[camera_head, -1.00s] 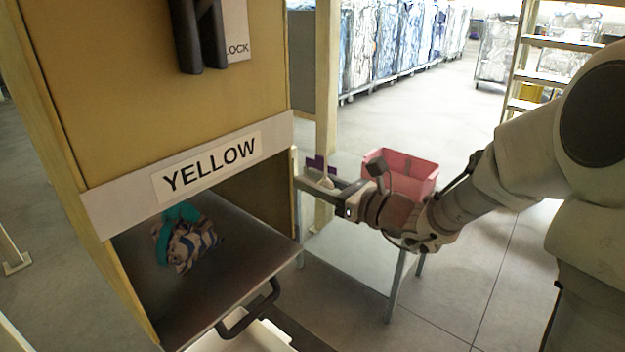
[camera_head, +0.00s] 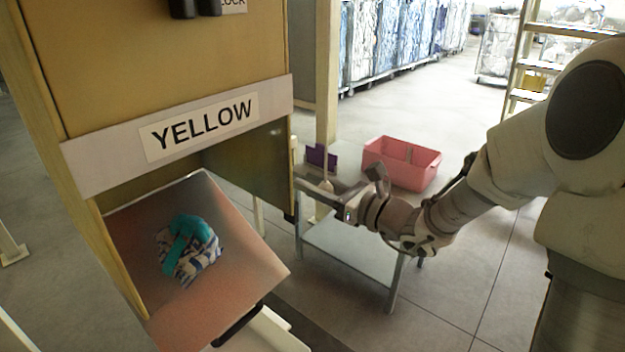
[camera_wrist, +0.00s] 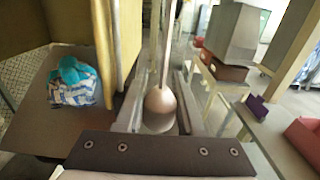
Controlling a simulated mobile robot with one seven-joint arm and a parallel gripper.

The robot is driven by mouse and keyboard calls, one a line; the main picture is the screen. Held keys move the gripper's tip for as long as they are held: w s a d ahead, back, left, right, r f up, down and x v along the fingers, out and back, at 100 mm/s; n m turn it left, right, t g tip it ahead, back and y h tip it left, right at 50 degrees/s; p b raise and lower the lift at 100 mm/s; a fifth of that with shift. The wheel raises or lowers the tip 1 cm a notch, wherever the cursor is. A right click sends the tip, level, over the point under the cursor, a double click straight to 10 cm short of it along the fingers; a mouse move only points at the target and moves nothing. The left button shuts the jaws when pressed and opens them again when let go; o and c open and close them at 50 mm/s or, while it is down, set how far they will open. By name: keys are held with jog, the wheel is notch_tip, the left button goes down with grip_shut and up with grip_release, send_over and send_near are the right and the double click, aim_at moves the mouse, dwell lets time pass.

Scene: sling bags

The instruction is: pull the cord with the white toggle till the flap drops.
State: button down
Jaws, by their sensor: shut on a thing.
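In the head view my gripper (camera_head: 312,190) is beside the right edge of the yellow cabinet. The pale toggle (camera_head: 326,186) shows at its fingers. In the wrist view the rounded toggle (camera_wrist: 160,103) sits between the two fingers, with its cord (camera_wrist: 166,50) running upward. My gripper is shut on it. The flap (camera_head: 255,268) under the YELLOW label (camera_head: 200,127) is tilted steeply down toward the front. A teal, white and blue striped sling bag (camera_head: 187,250) lies on the flap. The bag also shows in the wrist view (camera_wrist: 75,85).
A white container (camera_head: 265,335) is under the flap. Open floor lies right.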

jog(key=c, duration=0.5)
grip_release()
jog(key=p+v, duration=0.1)
jog(key=v, duration=1.6)
jog(key=shift+s+d, duration=0.2)
jog(key=shift+a, duration=0.1)
